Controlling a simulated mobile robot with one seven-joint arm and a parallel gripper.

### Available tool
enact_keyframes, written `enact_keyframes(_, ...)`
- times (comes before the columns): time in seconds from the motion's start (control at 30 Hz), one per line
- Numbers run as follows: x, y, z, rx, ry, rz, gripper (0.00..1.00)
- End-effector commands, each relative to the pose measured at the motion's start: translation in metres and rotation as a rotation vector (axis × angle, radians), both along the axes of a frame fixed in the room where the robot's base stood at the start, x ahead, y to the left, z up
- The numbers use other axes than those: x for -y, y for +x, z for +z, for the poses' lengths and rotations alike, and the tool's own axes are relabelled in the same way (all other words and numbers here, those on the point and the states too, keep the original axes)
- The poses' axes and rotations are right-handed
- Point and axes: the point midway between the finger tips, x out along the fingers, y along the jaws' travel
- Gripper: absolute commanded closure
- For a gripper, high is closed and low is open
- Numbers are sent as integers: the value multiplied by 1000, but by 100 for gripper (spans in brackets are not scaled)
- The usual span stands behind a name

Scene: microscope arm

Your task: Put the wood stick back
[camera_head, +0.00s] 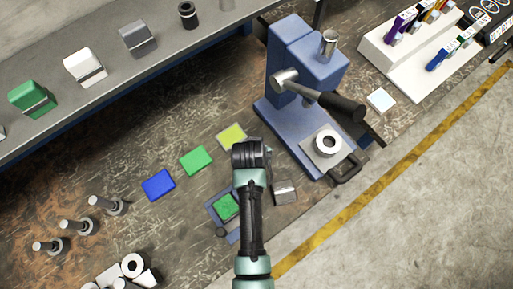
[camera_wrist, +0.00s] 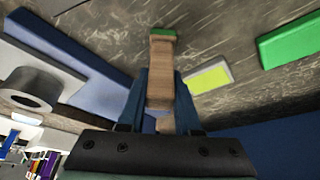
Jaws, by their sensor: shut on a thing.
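In the wrist view, a brown wood stick (camera_wrist: 160,75) with a green end stands between the two blue fingers of my gripper (camera_wrist: 161,92). My gripper is shut on it, and the green end points away from the wrist. In the head view my arm hides the fingers and the stick. My arm's end there is over the bench, just below the yellow-green block (camera_head: 231,136) and left of the blue press (camera_head: 285,125). Which spot the stick belongs to cannot be told.
A green block (camera_head: 196,160) and a blue block (camera_head: 158,185) lie to the left. A small tray (camera_head: 234,238) with a green piece and a grey box (camera_head: 285,193) are close to my arm. The press's lever (camera_head: 325,98) sticks out to the right.

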Motion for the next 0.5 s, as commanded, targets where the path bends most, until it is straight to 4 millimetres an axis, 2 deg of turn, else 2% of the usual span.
enact_keyframes(0.23,0,0,-4,1,0,0,100)
enact_keyframes(0.27,0,0,-3,0,0,0,62)
enact_keyframes(0.4,0,0,-3,0,0,0,38)
enact_keyframes(0.5,0,0,-3,0,0,0,38)
